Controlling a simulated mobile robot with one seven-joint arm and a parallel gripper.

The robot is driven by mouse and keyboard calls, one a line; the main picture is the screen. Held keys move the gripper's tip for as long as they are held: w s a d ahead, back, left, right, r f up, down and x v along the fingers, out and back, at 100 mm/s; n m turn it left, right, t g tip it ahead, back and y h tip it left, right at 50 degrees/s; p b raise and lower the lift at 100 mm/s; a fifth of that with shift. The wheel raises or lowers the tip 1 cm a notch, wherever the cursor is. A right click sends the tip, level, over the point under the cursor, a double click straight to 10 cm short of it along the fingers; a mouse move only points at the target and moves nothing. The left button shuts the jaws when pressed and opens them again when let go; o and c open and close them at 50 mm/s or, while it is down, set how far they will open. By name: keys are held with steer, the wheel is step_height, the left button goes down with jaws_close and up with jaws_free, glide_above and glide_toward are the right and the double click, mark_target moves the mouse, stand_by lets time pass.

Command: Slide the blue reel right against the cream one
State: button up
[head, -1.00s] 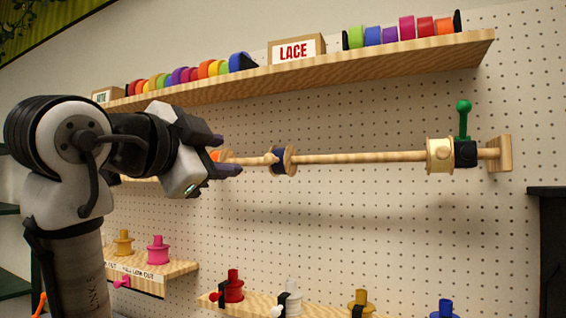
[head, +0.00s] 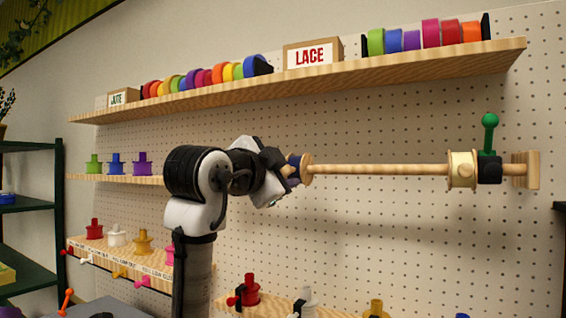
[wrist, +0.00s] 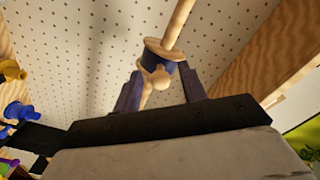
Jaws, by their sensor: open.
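The blue reel (head: 305,168) has pale wooden end discs and sits on a horizontal wooden rod (head: 380,169) in the head view, partly hidden by my gripper. The cream reel (head: 462,171) is far to its right on the same rod, touching or nearly touching a black clamp (head: 489,169) with a green handle (head: 490,132). A long bare stretch of rod lies between the reels. My gripper (wrist: 160,72) is open, its two dark fingers on either side of the blue reel (wrist: 170,73) in the wrist view. Whether the fingers touch it cannot be told.
A shelf (head: 330,82) with ribbon rolls and a LACE box (head: 313,55) runs above the rod. Below are ledges with coloured spools, including a red one (head: 250,290). A wooden bracket (head: 532,170) ends the rod at the right.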

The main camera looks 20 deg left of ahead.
steer(key=shift+w, duration=0.25)
jaws_close()
steer(key=shift+d, duration=0.1)
